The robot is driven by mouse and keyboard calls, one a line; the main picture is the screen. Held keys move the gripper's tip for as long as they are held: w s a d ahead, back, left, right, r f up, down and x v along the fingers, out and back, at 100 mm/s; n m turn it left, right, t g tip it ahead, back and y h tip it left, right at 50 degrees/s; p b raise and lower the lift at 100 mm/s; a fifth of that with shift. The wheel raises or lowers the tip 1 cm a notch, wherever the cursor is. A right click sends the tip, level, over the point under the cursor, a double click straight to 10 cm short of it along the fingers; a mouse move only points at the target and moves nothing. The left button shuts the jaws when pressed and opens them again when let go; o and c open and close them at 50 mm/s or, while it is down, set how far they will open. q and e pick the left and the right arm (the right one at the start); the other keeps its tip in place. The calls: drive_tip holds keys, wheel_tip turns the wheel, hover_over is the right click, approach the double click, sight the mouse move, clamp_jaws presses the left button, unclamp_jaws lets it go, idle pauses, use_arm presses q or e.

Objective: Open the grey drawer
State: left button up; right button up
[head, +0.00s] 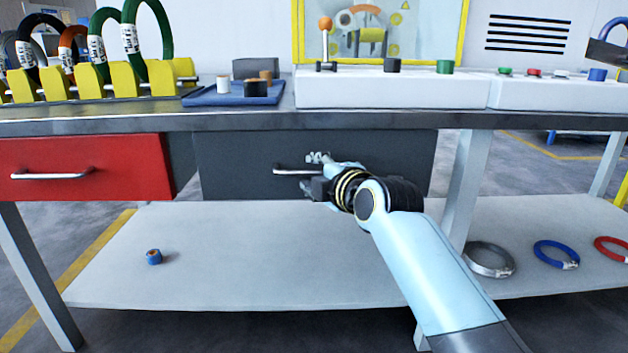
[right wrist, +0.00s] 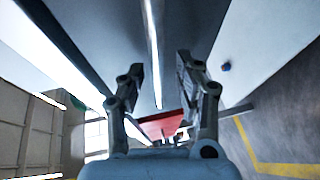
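The grey drawer (head: 235,165) is under the bench top, right of the red drawer, and looks closed. Its silver bar handle (head: 290,171) is partly hidden behind my right gripper (head: 314,172). That gripper is at the handle's right part, with its fingers spread above and below the bar. In the right wrist view the two fingers (right wrist: 157,75) are apart, and the bright handle bar (right wrist: 154,45) runs between them. I cannot tell whether either finger touches the bar. My left gripper is not in view.
On the bench stand a yellow coil rack (head: 90,82), a blue tray (head: 205,98) and white control panels (head: 400,92).

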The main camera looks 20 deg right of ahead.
drive_tip(key=shift+w, duration=0.3)
clamp_jaws()
idle(0.4)
